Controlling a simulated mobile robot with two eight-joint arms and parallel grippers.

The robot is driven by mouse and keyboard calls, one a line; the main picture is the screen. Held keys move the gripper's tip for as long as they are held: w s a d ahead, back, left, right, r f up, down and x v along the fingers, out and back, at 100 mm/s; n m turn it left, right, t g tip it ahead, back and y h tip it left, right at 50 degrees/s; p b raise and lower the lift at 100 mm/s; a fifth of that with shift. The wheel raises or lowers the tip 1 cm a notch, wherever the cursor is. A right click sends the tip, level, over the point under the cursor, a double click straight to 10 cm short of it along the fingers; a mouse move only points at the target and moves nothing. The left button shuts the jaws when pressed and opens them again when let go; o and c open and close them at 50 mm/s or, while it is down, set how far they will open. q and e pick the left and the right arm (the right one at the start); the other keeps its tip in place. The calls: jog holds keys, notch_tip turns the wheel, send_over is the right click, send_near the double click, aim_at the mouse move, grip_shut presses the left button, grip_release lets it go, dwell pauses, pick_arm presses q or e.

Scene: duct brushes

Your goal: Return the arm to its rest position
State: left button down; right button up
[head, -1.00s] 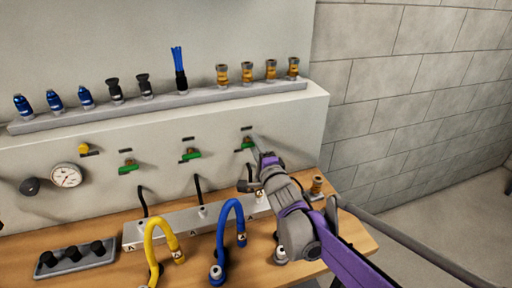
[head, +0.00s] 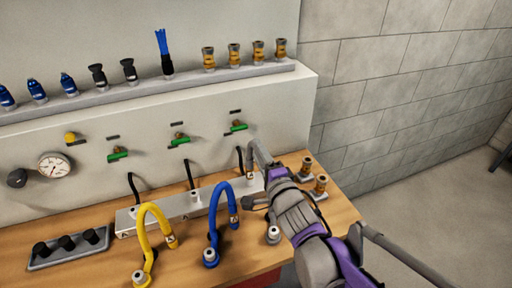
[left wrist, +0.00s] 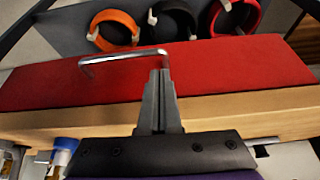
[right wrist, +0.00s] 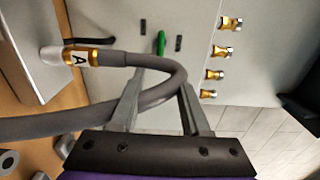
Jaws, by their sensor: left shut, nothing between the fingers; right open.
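My right gripper (right wrist: 160,92) is open, with its fingertips at a bent grey hose (right wrist: 158,92); I cannot tell if they touch it. The hose's brass end marked A (right wrist: 85,57) sits at the silver manifold block (right wrist: 28,65). In the head view my right arm comes in from the lower right, and the right gripper (head: 268,178) is beside the grey hose (head: 255,150), partly hiding it. My left gripper (left wrist: 158,80) is shut and empty in the left wrist view, above a red front with a metal handle (left wrist: 135,57).
Two brass fittings (head: 307,166) stand right of the gripper. Green valves (head: 180,140) and a gauge (head: 54,165) are on the panel.

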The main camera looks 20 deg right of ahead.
dwell(0.4)
jog(key=s+f+n+g+p, duration=0.4)
jog(key=s+f+n+g, duration=0.2)
jog(key=s+n, duration=0.3)
jog(key=s+a+f+n+g+p, duration=0.1)
jog(key=s+f+n+g+p, duration=0.3)
jog(key=s, duration=1.1)
notch_tip(320, 180, down, 2)
jog(key=n+g, duration=0.2)
jog(key=n, duration=0.2)
jog(key=shift+a+f+n+g+h+p, duration=0.2)
jog(key=shift+n+g+h+p, duration=0.1)
jog(key=shift+n+p, duration=0.1)
